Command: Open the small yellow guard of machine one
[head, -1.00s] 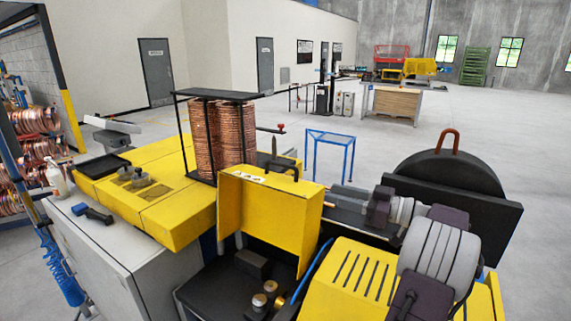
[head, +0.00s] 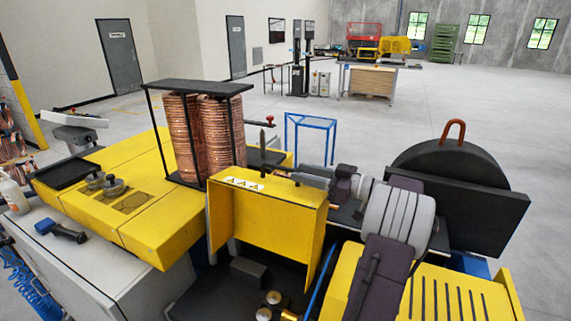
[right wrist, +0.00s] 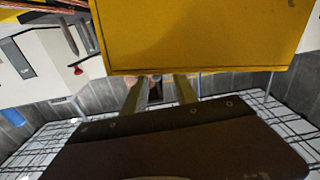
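The small yellow guard (head: 265,220) stands upright at the centre of the head view, with a top panel bearing white warning labels and a tall front panel. Its yellow panel (right wrist: 205,40) fills the upper part of the right wrist view. My right gripper (head: 290,176) is behind the guard's top edge, partly hidden there. In the right wrist view its two fingers (right wrist: 158,88) are apart, nothing is seen held between them, and their tips reach the panel's lower edge. I cannot tell whether they touch it. My left gripper is out of view.
Copper coils (head: 193,140) in a black frame stand behind the guard to the left. A large slotted yellow cover (head: 445,295) is at the lower right. A black plate with a round disc (head: 450,165) stands at the right. A blue hand tool (head: 60,231) lies on the grey cabinet.

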